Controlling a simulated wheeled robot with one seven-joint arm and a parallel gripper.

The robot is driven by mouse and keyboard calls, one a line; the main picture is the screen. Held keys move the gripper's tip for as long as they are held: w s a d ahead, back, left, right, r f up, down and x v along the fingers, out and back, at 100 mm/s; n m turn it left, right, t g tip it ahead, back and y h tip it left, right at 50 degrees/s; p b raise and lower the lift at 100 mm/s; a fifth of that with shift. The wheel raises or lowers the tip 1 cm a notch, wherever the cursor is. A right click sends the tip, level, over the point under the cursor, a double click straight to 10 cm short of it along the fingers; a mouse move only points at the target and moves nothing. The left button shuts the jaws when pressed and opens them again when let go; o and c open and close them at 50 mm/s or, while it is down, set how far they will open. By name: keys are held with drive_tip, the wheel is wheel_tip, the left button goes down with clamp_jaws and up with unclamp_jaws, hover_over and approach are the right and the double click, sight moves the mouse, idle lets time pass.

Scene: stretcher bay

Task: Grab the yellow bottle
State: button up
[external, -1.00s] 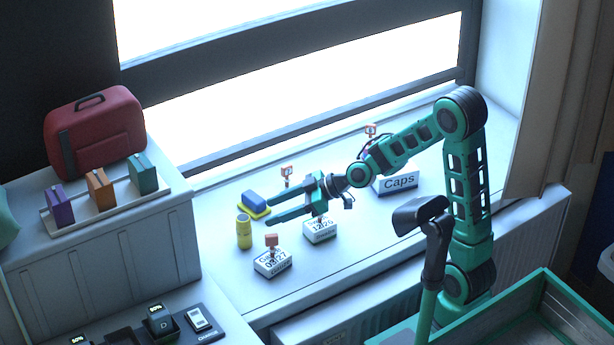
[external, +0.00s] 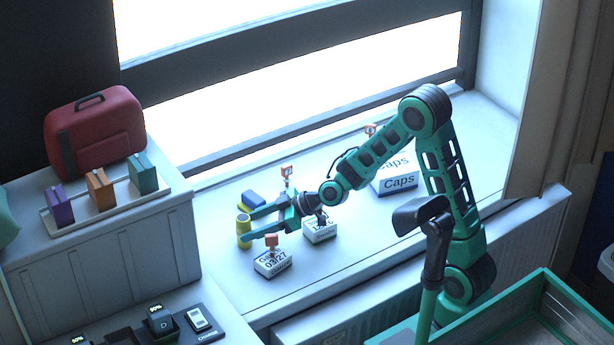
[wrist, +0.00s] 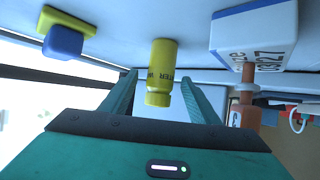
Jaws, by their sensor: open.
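The yellow bottle (external: 243,231) stands upright on the windowsill, at the left end of the sill. In the wrist view the yellow bottle (wrist: 162,70) shows between the finger tips, with dark lettering on its side. My gripper (external: 248,225) is open and low over the sill, with its fingertips at the bottle. In the wrist view my gripper (wrist: 160,85) has one finger to each side of the bottle, with a visible gap on both sides.
A blue and yellow sponge-like block (external: 252,200) lies behind the bottle. A white box marked 03/27 (external: 272,265) stands close to the front finger; another white box (external: 320,232) is under my wrist. A Caps box (external: 397,184) is farther right. A white cabinet (external: 100,240) borders the sill on the left.

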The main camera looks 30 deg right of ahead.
sight(244, 229)
drive_tip(key=x, duration=0.3)
drive_tip(key=c, duration=1.3)
drive_tip(key=shift+o, duration=0.2)
drive_tip(key=shift+r, duration=0.1)
